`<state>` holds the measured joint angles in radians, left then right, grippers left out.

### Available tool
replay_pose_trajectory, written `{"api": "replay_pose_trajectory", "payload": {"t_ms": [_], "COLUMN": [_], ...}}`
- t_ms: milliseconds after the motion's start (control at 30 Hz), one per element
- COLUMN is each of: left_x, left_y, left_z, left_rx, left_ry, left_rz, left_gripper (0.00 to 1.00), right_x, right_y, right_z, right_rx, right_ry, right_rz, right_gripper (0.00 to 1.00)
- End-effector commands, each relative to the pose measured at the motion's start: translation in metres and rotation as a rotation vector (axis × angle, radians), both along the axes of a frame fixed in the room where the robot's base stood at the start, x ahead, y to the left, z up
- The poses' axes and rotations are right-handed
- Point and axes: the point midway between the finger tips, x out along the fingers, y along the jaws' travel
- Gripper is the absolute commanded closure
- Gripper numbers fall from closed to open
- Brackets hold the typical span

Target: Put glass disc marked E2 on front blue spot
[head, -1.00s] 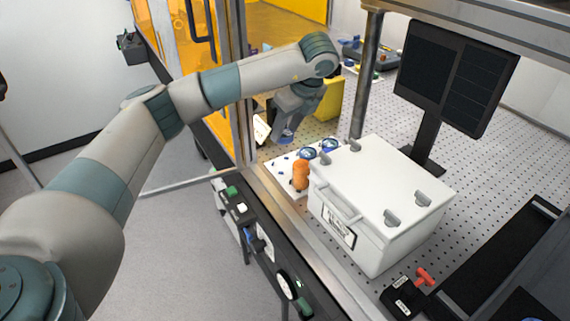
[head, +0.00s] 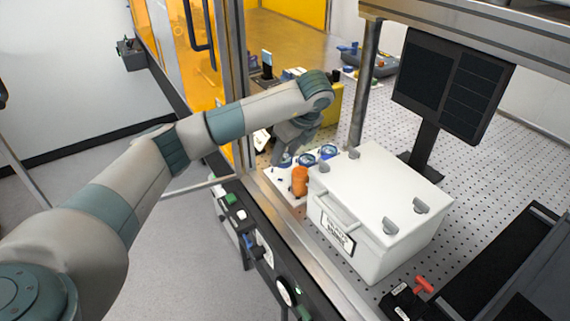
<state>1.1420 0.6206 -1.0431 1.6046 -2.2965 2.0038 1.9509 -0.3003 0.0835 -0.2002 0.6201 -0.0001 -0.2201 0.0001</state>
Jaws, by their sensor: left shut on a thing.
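My left gripper (head: 281,160) is lowered at the left end of a white plate (head: 284,184), behind the orange object. It is shut on a small bluish glass disc (head: 286,160), which is mostly hidden by the fingers. No marking on it can be read. Two more round blue-rimmed discs or spots, one nearer (head: 308,159) and one farther right (head: 329,151), lie on the plate to the right of the gripper. I cannot tell whether the held disc touches the plate. My right gripper is not in view.
An orange cylinder (head: 300,181) stands at the plate's front, close to a large white lidded box (head: 376,205). A metal post (head: 364,85) and a dark monitor (head: 452,82) stand behind. A yellow block (head: 331,105) is behind my wrist.

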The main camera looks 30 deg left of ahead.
Motion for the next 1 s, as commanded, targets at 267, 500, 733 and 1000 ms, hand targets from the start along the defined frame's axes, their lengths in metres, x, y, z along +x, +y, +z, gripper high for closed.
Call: {"api": "replay_pose_trajectory", "payload": {"t_ms": [267,500,733,1000], "left_x": [-0.001,-0.001,-0.001,-0.001], "left_y": [0.000,0.000,0.000,0.000], "left_z": [-0.028,-0.040,-0.042,-0.041], "left_rx": [0.001,0.000,0.000,0.000], "left_ry": [0.004,0.001,0.001,0.001], "left_rz": [0.001,0.000,0.000,0.000], "left_gripper": [0.82,0.82,0.82,0.41], "right_x": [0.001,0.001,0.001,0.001], "right_y": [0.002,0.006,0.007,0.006], "right_z": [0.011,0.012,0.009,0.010], "right_rx": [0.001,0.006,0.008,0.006], "right_ry": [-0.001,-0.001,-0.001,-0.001], "right_rz": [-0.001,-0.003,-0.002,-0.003], "right_gripper": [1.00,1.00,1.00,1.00]}}
